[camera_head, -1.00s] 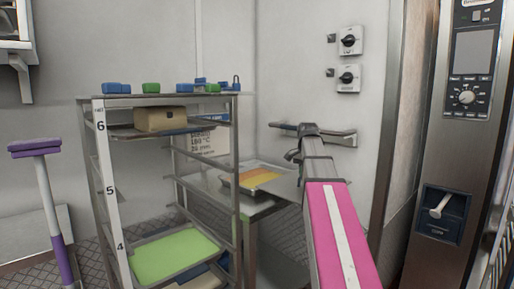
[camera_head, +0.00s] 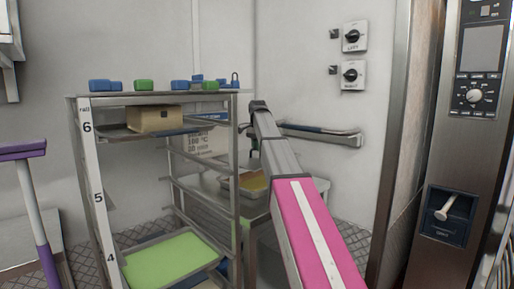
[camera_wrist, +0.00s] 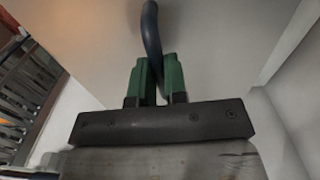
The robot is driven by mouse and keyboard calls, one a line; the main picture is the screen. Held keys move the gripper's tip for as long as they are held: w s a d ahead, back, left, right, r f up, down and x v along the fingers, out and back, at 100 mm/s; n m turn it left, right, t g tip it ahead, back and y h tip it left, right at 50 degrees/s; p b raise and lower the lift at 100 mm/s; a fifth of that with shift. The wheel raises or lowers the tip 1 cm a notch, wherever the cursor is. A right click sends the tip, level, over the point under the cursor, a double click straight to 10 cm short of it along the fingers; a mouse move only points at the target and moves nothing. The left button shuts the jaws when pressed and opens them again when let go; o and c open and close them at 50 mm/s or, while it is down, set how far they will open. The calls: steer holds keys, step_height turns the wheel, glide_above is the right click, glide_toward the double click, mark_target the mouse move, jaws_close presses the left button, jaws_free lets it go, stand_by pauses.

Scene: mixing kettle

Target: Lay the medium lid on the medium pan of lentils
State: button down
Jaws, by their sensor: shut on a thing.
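My gripper, with green fingers (camera_wrist: 155,80), is shut on a dark curved bar (camera_wrist: 151,30) in the wrist view. I cannot tell whether this bar is the medium lid's handle; a broad pale surface (camera_wrist: 90,40) lies beyond it. In the head view my arm reaches toward the corner, and a small green part shows by its far end, over the steel table. A shallow metal pan (camera_head: 230,189) with yellow-orange contents stands on that table, partly hidden by my arm. I cannot tell whether it is the medium pan of lentils.
A steel rack (camera_head: 89,190) stands left of my arm, holding a brown box (camera_head: 154,120) and a green tray (camera_head: 170,262), with blue and green blocks on top. A wall rail (camera_head: 325,133) is behind my arm. A control-panel appliance (camera_head: 470,150) stands at right.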

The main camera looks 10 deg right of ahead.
mark_target(257, 156)
steer(key=shift+f, duration=3.05)
steer(key=shift+f, duration=0.15)
steer(key=shift+f, duration=1.05)
steer(key=shift+f, duration=0.15)
steer(key=c, duration=0.6)
jaws_free()
